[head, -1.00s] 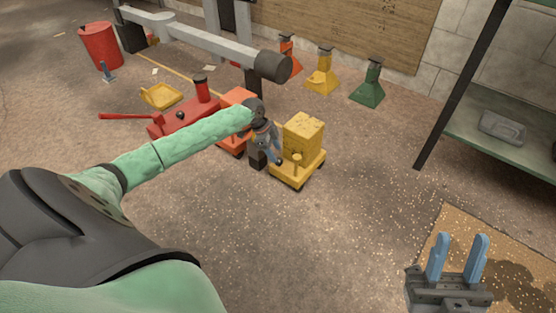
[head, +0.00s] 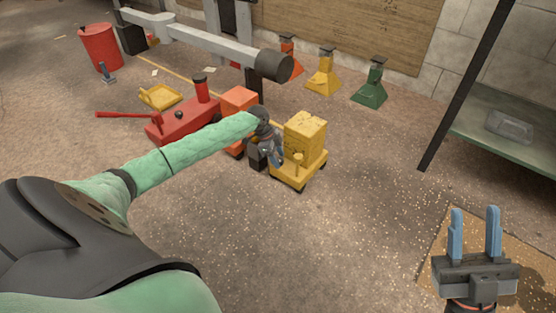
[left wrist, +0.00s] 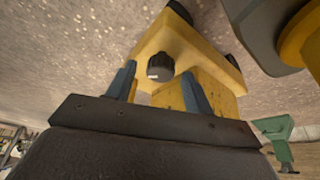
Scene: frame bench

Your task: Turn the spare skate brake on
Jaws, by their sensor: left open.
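A yellow skate (head: 300,171) bearing a yellow block (head: 306,137) stands on the floor at the centre of the head view. In the left wrist view, a black knob (left wrist: 160,66) with a white mark sits on the yellow skate (left wrist: 190,50). My left gripper (head: 274,154) is at the skate's left side, partly hidden by its own arm. Its open fingers (left wrist: 157,80) point at the knob, which shows between them; I cannot tell whether they touch it. My right gripper (head: 475,233) is open and empty at the lower right.
An orange skate with its load (head: 239,101) and a red jack (head: 183,122) stand to the left. A grey beam (head: 205,42) crosses behind. Orange, yellow (head: 323,73) and green (head: 369,84) stands line the wall. A shelf (head: 500,135) is at right.

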